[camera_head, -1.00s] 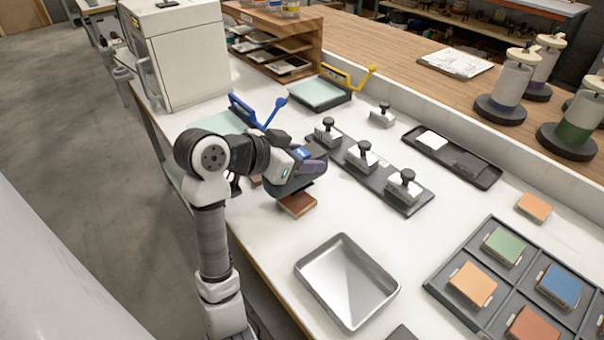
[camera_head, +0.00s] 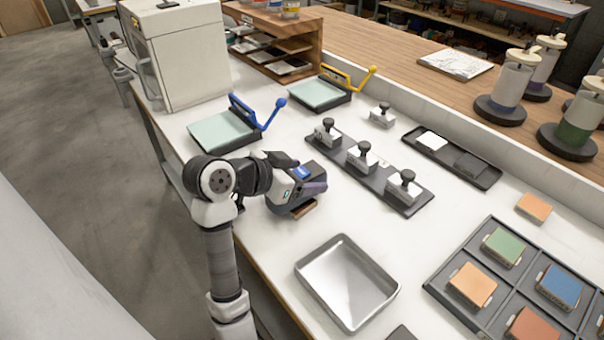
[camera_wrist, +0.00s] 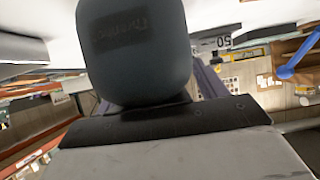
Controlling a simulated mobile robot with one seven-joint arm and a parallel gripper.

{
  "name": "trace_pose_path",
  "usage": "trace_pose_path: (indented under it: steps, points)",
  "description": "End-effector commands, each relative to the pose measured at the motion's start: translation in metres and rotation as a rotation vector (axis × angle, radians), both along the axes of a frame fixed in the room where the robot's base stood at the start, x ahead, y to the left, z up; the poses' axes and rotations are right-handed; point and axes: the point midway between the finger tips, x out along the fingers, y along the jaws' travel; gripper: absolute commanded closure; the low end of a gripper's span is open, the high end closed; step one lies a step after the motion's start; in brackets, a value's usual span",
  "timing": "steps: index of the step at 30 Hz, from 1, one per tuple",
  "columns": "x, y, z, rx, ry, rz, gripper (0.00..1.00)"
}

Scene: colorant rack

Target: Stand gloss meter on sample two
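My gripper (camera_head: 300,192) is low over the near side of the white bench, between the steel tray and the blue-handled press. A brown block (camera_head: 304,210) shows only as a thin edge beneath it; I cannot tell whether they touch. The fingertips are hidden in the head view. In the wrist view a large dark rounded body (camera_wrist: 135,50) with faint lettering fills the upper middle and hides whatever is between the fingers. I cannot identify the gloss meter or sample two with certainty.
Several black-knobbed blocks (camera_head: 361,157) stand on and behind a dark strip (camera_head: 410,208) to the right. The empty steel tray (camera_head: 347,284) is in front. A dark divided rack (camera_head: 435,288) holds coloured blocks at right. The blue-handled press (camera_head: 222,132) is behind my gripper.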

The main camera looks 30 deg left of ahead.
Motion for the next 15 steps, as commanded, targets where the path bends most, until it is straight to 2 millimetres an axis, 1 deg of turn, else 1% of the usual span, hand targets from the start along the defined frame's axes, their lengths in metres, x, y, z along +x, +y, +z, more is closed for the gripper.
trace_pose_path:
  steps: [6,9,11,15]
  points:
    - [0.0,0.0,0.0,0.0,0.0,0.0,0.29]
    - [-0.001,0.0,0.003,0.002,-0.001,0.0,0.29]
    - [-0.005,0.002,0.005,0.003,-0.001,0.001,0.29]
    - [-0.025,0.01,0.016,0.003,-0.001,0.003,0.29]
